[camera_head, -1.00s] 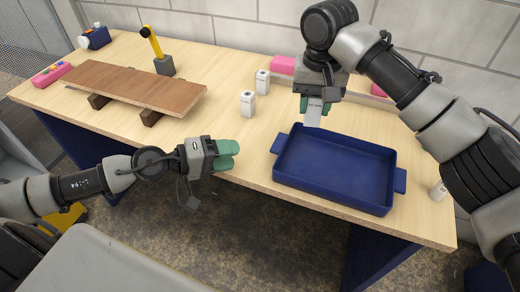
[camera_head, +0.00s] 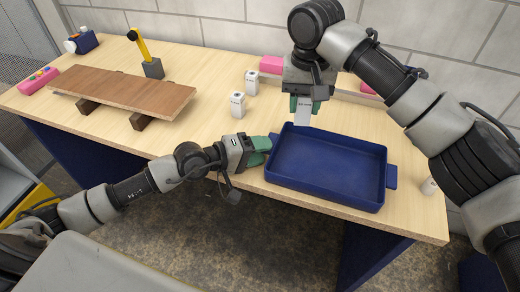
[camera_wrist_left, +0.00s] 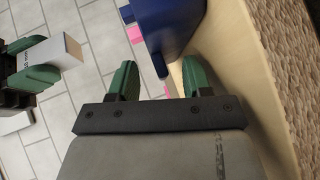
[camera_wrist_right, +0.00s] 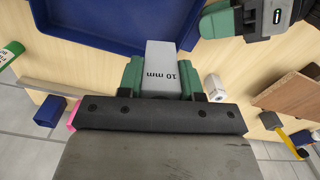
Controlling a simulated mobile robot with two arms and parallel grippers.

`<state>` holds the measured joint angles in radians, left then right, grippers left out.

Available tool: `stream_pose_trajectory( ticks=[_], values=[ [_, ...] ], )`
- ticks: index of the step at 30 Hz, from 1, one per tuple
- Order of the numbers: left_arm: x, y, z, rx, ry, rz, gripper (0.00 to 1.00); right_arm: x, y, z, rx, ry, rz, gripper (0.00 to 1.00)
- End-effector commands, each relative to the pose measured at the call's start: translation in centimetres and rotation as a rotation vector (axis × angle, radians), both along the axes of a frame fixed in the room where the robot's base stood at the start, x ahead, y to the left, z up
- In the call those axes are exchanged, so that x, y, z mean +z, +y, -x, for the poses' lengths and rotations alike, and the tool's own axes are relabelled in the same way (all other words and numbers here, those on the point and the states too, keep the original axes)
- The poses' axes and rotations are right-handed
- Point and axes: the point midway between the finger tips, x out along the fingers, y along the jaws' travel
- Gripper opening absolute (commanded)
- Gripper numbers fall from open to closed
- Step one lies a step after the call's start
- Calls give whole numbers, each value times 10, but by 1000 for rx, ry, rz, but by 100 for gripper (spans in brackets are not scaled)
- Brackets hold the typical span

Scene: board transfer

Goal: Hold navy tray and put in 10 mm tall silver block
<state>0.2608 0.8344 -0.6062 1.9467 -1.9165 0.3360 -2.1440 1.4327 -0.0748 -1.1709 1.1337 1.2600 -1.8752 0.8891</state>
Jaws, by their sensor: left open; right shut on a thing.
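The navy tray (camera_head: 330,170) sits empty on the front right of the table; it also shows in the left wrist view (camera_wrist_left: 168,22) and the right wrist view (camera_wrist_right: 95,20). My left gripper (camera_head: 266,145) is open at the tray's left end, its fingers close to the handle there, which is partly hidden. My right gripper (camera_head: 305,106) is shut on the silver block (camera_head: 303,117), just beyond the tray's back left corner. The block reads "10 mm" in the right wrist view (camera_wrist_right: 162,66).
Two white labelled blocks (camera_head: 237,104) (camera_head: 251,82) stand left of the right gripper. A brown board (camera_head: 125,92) rests on two dark supports at the left. A yellow-handled item (camera_head: 145,58) stands behind it. A small white item (camera_head: 429,187) is right of the tray.

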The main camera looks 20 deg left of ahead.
Motion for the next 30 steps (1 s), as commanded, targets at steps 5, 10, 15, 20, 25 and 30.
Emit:
stream_pose_trajectory(
  ticks=[5, 10, 15, 20, 25, 30],
  values=[
    [-1, -3, -2, -1, 1, 1, 49, 1, 0, 0, 0, -1, 0, 5],
    [-1, -3, -2, -1, 1, 1, 49, 1, 0, 0, 0, -1, 0, 5],
    [-1, -3, -2, -1, 1, 1, 23, 1, 0, 0, 0, -1, 0, 5],
    [-1, -3, -2, -1, 0, 0, 0, 1, 0, 0, 0, -1, 0, 5],
    [-1, -2, -2, -1, 1, -1, 0, -3, 0, 4, 18, -2, 0, 5],
    [-1, -2, -2, -1, 1, -2, 0, -19, 0, 22, 97, -4, 0, 5]
  ],
)
